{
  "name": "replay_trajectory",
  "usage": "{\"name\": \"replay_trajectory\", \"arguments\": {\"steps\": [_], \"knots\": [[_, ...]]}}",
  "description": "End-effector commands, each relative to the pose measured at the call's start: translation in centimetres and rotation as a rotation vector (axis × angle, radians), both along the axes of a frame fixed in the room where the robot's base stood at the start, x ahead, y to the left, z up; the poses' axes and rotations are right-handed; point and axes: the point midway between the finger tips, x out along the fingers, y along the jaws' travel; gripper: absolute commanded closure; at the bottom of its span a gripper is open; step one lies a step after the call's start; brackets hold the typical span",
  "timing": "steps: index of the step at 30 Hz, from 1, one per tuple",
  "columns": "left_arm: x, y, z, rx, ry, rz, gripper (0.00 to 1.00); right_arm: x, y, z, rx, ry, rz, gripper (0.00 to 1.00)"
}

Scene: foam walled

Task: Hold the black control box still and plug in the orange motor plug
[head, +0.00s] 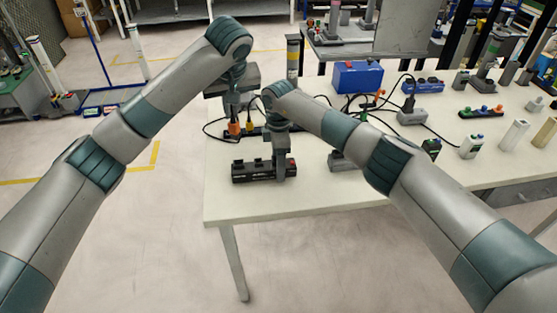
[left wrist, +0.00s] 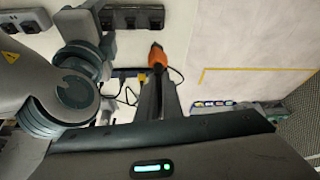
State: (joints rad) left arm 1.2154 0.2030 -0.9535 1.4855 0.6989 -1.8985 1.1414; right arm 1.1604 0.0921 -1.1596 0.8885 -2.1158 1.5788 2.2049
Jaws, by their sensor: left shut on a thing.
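The orange motor plug (head: 234,128) is in my left gripper (head: 234,116), above the table's left part. In the left wrist view the plug (left wrist: 158,55) sticks out at the tips of my left gripper (left wrist: 156,76), which is shut on it. The black control box (head: 252,172) lies near the table's front left edge. It also shows at the top of the left wrist view (left wrist: 138,17), apart from the plug. My right gripper (head: 282,168) is down at the box's right end; its far finger is hidden, so its grip is unclear.
A yellow plug (head: 249,126) stands just right of the orange plug, by a dark strip. A blue box (head: 357,77), a grey box (head: 412,117) and black cables lie behind and right. The white table (head: 310,207) is clear along its front edge.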

Motion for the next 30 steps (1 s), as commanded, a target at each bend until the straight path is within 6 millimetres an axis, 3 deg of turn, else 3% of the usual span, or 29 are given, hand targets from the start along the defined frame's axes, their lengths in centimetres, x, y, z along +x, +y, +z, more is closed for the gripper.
{"name": "replay_trajectory", "arguments": {"steps": [4, 10, 20, 30], "knots": [[0.0, 0.0, 0.0, 0.0, 0.0, 0.0, 1.0, 0.0, 0.0, 0.0, 0.0, 0.0, 0.0, 0.41], [0.0, 0.0, 0.0, 0.0, 0.0, 0.0, 1.0, 0.0, 0.0, 0.0, 0.0, 0.0, 0.0, 0.89], [0.0, 0.1, -0.3, -0.001, 0.0, -0.065, 1.0, 0.0, 0.0, 0.0, 0.0, -0.001, 0.0, 0.9], [0.1, 0.3, -1.7, -0.001, 0.001, -0.429, 1.0, 0.0, 0.0, 0.1, 0.0, -0.001, 0.0, 0.9]]}}
